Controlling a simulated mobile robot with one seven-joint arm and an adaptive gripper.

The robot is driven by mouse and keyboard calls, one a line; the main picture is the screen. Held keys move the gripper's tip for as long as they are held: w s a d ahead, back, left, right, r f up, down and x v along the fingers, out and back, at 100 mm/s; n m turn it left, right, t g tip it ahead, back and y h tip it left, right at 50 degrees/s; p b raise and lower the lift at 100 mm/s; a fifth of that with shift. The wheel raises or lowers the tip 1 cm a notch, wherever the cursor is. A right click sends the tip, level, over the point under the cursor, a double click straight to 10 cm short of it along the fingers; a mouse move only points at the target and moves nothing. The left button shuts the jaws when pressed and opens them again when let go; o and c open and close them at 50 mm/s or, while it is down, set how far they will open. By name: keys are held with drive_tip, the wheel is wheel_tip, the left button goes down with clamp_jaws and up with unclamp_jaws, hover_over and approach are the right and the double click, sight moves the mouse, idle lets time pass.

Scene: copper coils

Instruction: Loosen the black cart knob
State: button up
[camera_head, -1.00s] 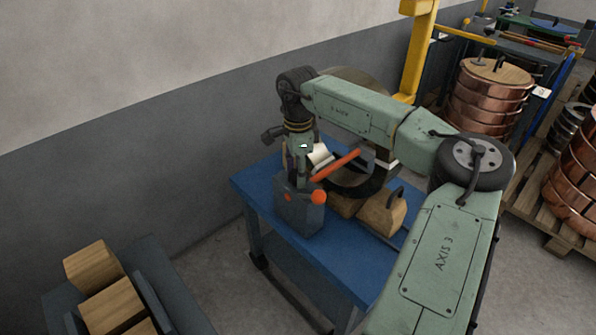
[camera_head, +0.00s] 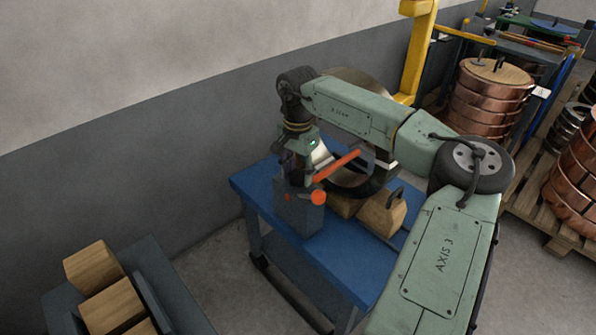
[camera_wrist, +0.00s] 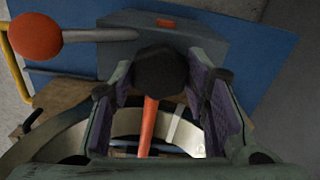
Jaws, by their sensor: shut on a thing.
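The black knob (camera_wrist: 160,72) shows in the wrist view as a dark, rounded shape between the two fingers. My gripper (camera_wrist: 163,84) is shut on it, with purple-grey pads on both sides. In the head view my gripper (camera_head: 297,178) points down over the grey-blue block (camera_head: 298,215) on the blue cart (camera_head: 333,258). The knob is hidden there behind the fingers. A red-orange lever (camera_head: 336,166) runs beside the gripper, and a red ball (camera_head: 318,197) sits on a rod at the block.
A yellow post (camera_head: 415,55) rises behind. A rack with wooden blocks (camera_head: 112,302) is at lower left. The grey wall is close behind the cart.

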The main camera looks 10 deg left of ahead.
sight(297, 175)
idle(0.4)
drive_tip(key=o, duration=1.2)
drive_tip(key=shift+c, duration=0.2)
drive_tip(key=shift+r, duration=0.1)
wheel_tip(297, 175, up, 12)
drive_tip(key=shift+a, duration=0.1)
